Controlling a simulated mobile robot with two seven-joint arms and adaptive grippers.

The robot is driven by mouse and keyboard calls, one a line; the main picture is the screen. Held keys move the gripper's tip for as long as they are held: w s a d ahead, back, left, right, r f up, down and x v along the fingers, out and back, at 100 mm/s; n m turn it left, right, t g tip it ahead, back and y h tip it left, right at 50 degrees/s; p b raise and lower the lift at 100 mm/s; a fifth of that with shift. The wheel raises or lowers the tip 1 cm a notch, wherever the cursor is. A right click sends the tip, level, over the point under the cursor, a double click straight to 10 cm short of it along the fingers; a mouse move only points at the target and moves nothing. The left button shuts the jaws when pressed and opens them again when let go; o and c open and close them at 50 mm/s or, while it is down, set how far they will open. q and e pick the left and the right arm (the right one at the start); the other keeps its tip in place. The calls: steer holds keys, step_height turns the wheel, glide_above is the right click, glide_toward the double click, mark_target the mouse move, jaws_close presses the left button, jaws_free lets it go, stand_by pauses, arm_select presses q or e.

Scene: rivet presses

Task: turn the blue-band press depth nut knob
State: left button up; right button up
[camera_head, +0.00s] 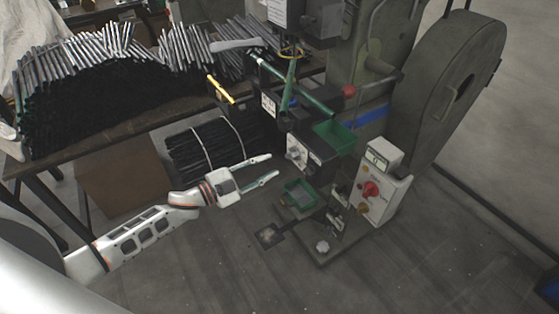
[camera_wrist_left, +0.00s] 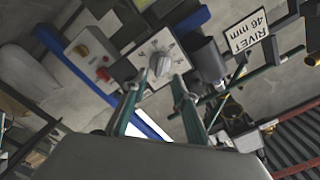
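The press with the blue band (camera_head: 372,116) stands right of centre in the head view. Its depth knob, a grey round knob (camera_head: 294,152) on a pale dial plate, sits on the front of the press. In the left wrist view the knob (camera_wrist_left: 160,65) shows large, just beyond the fingertips, with marks around it on the plate. My left gripper (camera_head: 274,166) is open, its two fingers apart and pointing at the knob from the left. The fingers (camera_wrist_left: 156,84) seem to stand short of the knob, with nothing between them. My right gripper is not in view.
A control box (camera_head: 382,190) with a red switch stands at right. A table (camera_head: 112,128) with many rods is at left. A "RIVET 46 mm" sign (camera_wrist_left: 246,32) is near the knob.

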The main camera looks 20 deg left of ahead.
arm_select(q)
steer(key=shift+v, duration=2.3)
steer(key=s+d+f+n+g+y+p, duration=0.1)
steer(key=s+d+f+n+g+y, duration=0.1)
steer(key=s+f+n, duration=0.4)
steer(key=s+d+f+n+g+y, duration=0.1)
steer(key=s+d+f+n+y, duration=0.3)
steer(key=s+f, duration=0.5)
steer(key=s+n+y, duration=0.2)
steer(key=s, duration=0.6)
steer(key=shift+s+d+f+n+g+p, duration=0.15)
steer(key=shift+s+d+n+g+p, duration=0.15)
steer(key=shift+d+n+g+p, duration=0.1)
